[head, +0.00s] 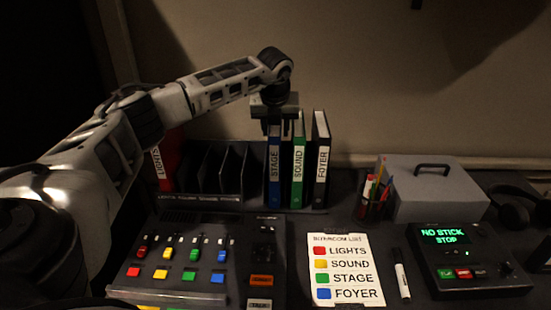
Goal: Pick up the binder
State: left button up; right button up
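A blue binder labelled STAGE (274,181), a green binder labelled SOUND (298,189) and a black binder labelled FOYER (321,185) stand upright side by side at the right end of a dark rack (208,200). A red binder labelled LIGHTS (168,163) stands at the left end, partly behind my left arm. My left gripper (274,125) points down at the top of the blue STAGE binder and covers its upper edge. Its fingers are dark, and I cannot tell whether they are closed on the binder. My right gripper is not in view.
Empty rack slots lie between the red and blue binders. In front are a mixing desk (180,288), a paper list (343,272), a marker (402,281) and a console reading NO STICK STOP (466,262). A pen cup (373,204) and grey box (438,197) stand right.

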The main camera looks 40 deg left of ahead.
pick_arm(q)
grip_shut()
jog(key=shift+r, duration=0.2)
